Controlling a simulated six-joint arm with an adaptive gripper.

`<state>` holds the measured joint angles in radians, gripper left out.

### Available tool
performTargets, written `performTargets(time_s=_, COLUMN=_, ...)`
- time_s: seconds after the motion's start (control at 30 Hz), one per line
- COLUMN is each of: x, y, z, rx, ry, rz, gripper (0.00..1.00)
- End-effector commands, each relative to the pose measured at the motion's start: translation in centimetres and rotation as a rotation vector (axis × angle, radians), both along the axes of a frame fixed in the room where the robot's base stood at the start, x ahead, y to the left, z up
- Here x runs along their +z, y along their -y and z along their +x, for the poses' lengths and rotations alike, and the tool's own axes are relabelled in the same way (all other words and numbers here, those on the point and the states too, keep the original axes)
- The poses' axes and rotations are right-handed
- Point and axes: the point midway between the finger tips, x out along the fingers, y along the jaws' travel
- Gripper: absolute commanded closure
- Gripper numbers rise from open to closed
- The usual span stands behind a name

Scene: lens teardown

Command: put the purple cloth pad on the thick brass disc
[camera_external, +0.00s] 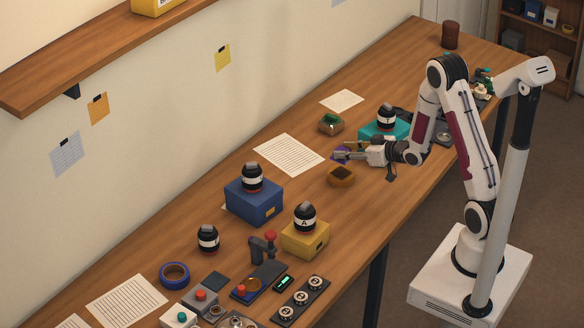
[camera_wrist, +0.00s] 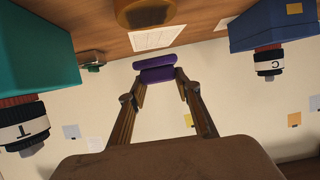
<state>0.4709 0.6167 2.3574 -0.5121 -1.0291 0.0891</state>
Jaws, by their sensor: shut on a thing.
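In the external view a small part of the purple pad (camera_external: 339,153) shows at the gripper's tip.
A blue box (camera_external: 254,203), a yellow box (camera_external: 306,240) and a teal box (camera_external: 372,133) carry black lenses. Paper sheets (camera_external: 288,153) lie flat by the wall.

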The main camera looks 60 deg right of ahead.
Motion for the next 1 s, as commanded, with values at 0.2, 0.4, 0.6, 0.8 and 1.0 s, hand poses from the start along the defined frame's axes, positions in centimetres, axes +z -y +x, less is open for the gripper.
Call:
performTargets(time_s=0.2, x=-1.5, y=0.0, z=0.0, rx=0.0, ry=0.0, rz=0.001, gripper=0.85)
performTargets(time_s=0.4, x=-1.6, y=0.0, z=0.0, rx=0.0, ry=0.001, rz=0.0, gripper=0.85)
performTargets(time_s=0.6, x=-1.6, y=0.0, z=0.0, rx=0.0, ry=0.001, rz=0.0, gripper=0.85)
performTargets(time_s=0.8, x=-2.3, y=0.0, z=0.0, rx=0.0, ry=0.0, rz=0.0, gripper=0.85)
performTargets(time_s=1.0, x=-4.0, y=0.0, z=0.0, rx=-0.001, ry=-0.002, rz=0.002, gripper=0.85)
